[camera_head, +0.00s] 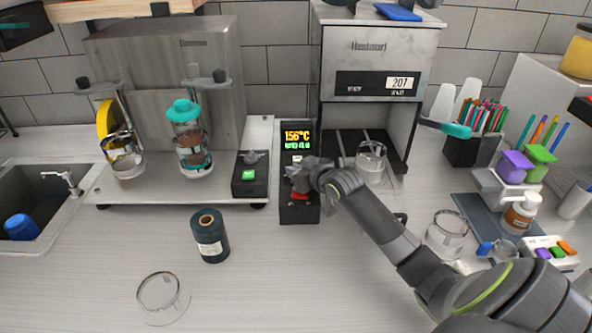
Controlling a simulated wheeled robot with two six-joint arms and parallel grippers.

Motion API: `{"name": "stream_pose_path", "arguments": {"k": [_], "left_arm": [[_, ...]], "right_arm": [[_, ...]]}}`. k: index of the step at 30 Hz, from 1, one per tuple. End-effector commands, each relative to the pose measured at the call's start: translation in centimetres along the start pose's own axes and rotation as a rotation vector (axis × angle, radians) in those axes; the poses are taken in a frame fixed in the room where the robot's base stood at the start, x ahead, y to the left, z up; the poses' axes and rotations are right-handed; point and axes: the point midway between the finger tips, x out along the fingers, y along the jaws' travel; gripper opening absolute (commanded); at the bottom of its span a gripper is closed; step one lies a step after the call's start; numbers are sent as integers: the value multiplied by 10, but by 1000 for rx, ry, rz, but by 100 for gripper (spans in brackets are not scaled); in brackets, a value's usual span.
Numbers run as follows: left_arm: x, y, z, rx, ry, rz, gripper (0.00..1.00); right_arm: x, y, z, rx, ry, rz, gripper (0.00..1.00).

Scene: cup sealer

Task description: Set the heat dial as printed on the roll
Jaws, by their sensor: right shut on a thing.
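The roll (210,240) is a dark green spool standing upright on the counter, with a white label whose print is too small to read. The control box (299,213) is a narrow black unit behind and right of it. Its display (296,136) reads about 156°C in orange, with a smaller green line below. My right gripper (300,176) is over the middle of this box, shut on what appears to be the heat dial, which its fingers hide. A red part shows just in front of the fingers. My left gripper is not in view.
A grey machine reading 207 (385,86) stands behind, with a clear cup (371,160) at its opening. A small black box with a knob and green light (250,178) sits left of the control box. A clear lid or dish (160,292) lies in front. The front middle counter is clear.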

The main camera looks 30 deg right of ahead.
Motion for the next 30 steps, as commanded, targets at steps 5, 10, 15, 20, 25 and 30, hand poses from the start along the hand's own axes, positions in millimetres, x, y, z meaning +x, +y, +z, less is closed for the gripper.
{"name": "stream_pose_path", "arguments": {"k": [5, 10, 15, 20, 25, 30], "left_arm": [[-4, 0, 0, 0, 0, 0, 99], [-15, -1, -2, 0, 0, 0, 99], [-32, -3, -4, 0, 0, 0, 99], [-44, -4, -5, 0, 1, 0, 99], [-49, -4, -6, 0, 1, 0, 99], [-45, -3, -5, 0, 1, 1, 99]], "right_arm": [[0, 0, 2, 7, -6, 13, 0], [-1, 0, 0, 28, -8, 57, 0], [-2, 0, 0, 62, -10, 139, 0], [-1, 1, 1, 104, -10, 241, 0], [-1, 3, 4, 153, -11, 358, 0], [0, 4, 6, 204, -9, 482, 0]]}}
